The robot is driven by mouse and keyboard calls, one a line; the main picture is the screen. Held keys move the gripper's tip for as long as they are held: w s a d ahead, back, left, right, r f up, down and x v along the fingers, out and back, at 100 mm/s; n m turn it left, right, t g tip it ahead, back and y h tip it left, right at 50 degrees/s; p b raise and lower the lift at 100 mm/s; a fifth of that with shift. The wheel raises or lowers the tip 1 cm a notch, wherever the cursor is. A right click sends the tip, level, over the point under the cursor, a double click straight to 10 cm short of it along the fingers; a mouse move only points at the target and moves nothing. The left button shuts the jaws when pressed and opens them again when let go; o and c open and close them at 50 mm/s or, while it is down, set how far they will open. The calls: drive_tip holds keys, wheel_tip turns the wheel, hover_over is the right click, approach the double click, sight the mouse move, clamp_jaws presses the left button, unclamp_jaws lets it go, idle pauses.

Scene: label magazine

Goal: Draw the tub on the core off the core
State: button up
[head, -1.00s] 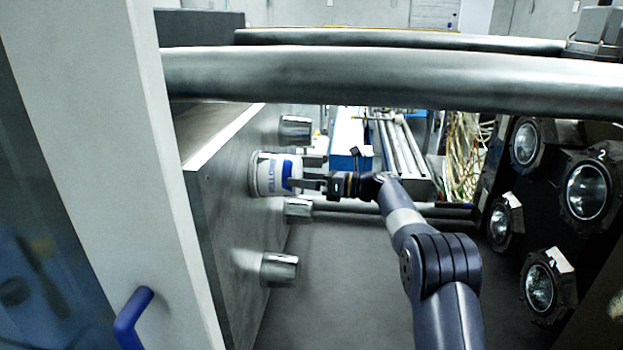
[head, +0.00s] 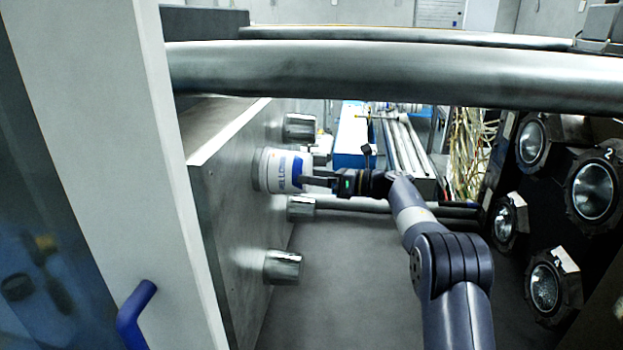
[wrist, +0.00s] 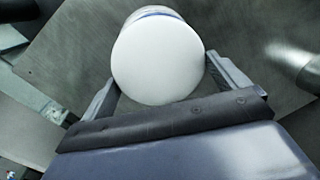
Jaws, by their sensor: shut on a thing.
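The tub (head: 288,171) is white with a blue label and lies on its side, its axis level, at the left plate (head: 225,200). A greyish band, perhaps the core, shows between the tub and the plate; I cannot tell how much of the core is still inside. My gripper (head: 312,181) is shut on the tub from the right. In the wrist view the tub's round white end (wrist: 157,62) sits between my two fingers (wrist: 160,72), which touch or nearly touch its sides.
Bare metal cores stick out of the plate above (head: 299,127), just below (head: 301,208) and lower down (head: 283,267). Several round lamp-like fittings (head: 594,190) face in from the right. A thick grey bar (head: 390,80) crosses above. The middle floor is open.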

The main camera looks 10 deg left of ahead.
drive_tip(key=shift+w+d+r+b, duration=0.1)
drive_tip(key=shift+d+b, duration=0.3)
drive_tip(key=shift+d, duration=1.6)
drive_tip(key=shift+w+d+f+b, duration=0.15)
drive_tip(key=shift+d+b, duration=0.2)
drive_tip(key=shift+d, duration=1.6)
drive_tip(key=shift+w+d+r+b, duration=0.15)
drive_tip(key=shift+d+b, duration=0.25)
drive_tip(key=shift+d, duration=1.6)
drive_tip(key=shift+s, duration=0.15)
drive_tip(key=shift+s+d+b, duration=0.45)
drive_tip(key=shift+s+b, duration=1.5)
drive_tip(key=shift+b, duration=0.7)
drive_tip(key=shift+s+d+b, duration=0.45)
drive_tip(key=shift+s+b, duration=1.5)
drive_tip(key=shift+b, duration=0.65)
drive_tip(key=shift+s+d+b, duration=0.45)
drive_tip(key=shift+s+b, duration=1.5)
drive_tip(key=shift+b, duration=0.7)
